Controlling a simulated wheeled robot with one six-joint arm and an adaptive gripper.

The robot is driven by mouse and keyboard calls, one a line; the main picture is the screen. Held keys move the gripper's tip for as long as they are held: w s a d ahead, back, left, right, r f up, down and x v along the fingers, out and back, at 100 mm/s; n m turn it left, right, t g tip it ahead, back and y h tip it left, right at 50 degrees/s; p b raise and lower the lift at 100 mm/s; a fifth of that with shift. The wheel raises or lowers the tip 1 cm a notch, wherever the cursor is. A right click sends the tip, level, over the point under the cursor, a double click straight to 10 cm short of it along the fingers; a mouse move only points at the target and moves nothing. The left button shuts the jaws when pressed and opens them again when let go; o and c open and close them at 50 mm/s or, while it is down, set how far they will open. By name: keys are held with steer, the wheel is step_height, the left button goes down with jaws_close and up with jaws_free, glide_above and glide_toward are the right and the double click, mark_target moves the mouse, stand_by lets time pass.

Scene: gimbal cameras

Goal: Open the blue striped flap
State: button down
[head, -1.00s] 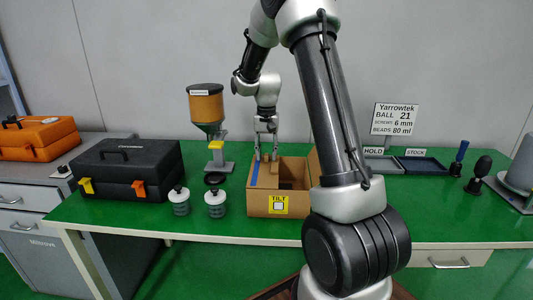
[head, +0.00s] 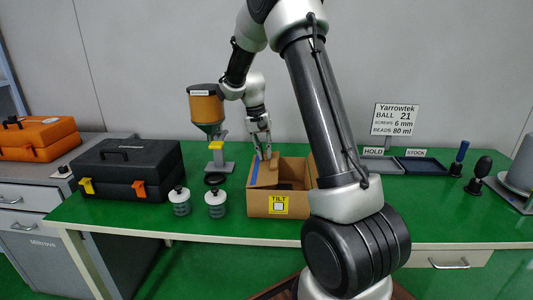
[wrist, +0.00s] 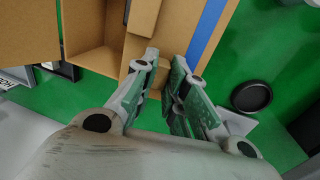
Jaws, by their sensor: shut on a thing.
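The blue striped flap (head: 254,170) is a cardboard panel with a blue stripe, at the left side of the open cardboard box (head: 268,207). My gripper (head: 263,154) is above the box's left part, its fingers tilted and shut on the flap. In the wrist view the two fingers (wrist: 168,68) sit close together against the cardboard. The flap's blue stripe (wrist: 207,32) runs just right of them, and the box's open inside (wrist: 88,25) lies to the left. The fingertips' exact contact is partly hidden.
Two jars (head: 180,201) and a dark round dish (head: 215,179) lie left of the box. A hopper (head: 207,108) stands behind them, and a black case (head: 127,172) is farther left. Trays (head: 425,165) lie at the right; the green table is clear in front of them.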

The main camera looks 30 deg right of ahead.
steer(key=shift+w+a+r+g+h, duration=0.25)
steer(key=shift+a+r+g+h, duration=0.25)
steer(key=shift+h, duration=0.4)
steer(key=c, duration=1.4)
jaws_free()
steer(key=shift+d+f, duration=0.1)
steer(key=shift+c, duration=0.2)
steer(key=v, duration=1.2)
steer(key=shift+w, duration=0.1)
